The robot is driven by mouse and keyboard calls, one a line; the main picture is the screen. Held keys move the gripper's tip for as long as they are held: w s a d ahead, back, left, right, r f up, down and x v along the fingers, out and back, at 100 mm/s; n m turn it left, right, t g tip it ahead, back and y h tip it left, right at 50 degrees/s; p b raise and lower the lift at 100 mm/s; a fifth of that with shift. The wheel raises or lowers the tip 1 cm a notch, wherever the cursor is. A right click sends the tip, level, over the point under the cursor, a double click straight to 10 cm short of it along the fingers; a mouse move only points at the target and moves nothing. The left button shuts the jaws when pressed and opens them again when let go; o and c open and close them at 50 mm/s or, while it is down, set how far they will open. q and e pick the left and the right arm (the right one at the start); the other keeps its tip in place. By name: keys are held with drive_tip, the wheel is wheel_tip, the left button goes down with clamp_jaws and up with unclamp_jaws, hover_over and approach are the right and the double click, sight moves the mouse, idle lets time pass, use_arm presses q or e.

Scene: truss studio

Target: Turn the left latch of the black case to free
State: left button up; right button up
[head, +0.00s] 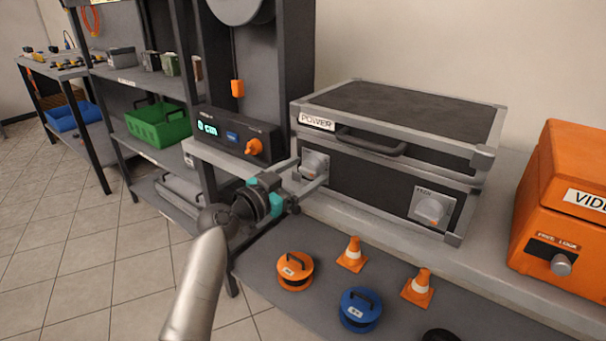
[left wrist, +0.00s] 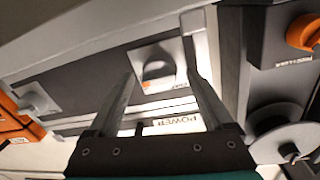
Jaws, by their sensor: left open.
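The black case (head: 365,175) stands closed on the shelf, with a POWER label and a front handle. Its left latch (head: 315,161) is a round grey knob on a light plate at the case's front left. The same latch shows in the left wrist view (left wrist: 157,70), between and beyond the fingertips. My left gripper (head: 311,172) is open, its two fingers reaching toward the latch from either side; in the left wrist view (left wrist: 162,82) I cannot tell whether they touch the knob. The right latch (head: 432,208) is clear of the gripper. My right gripper is not in view.
An orange case (head: 560,210) stands to the right. A control box (head: 235,135) with an orange knob (head: 254,147) is left of the black case.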

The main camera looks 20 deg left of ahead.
use_arm(q)
drive_tip(key=shift+c, duration=0.4)
drive_tip(key=c, duration=1.3)
drive_tip(key=shift+o, duration=0.2)
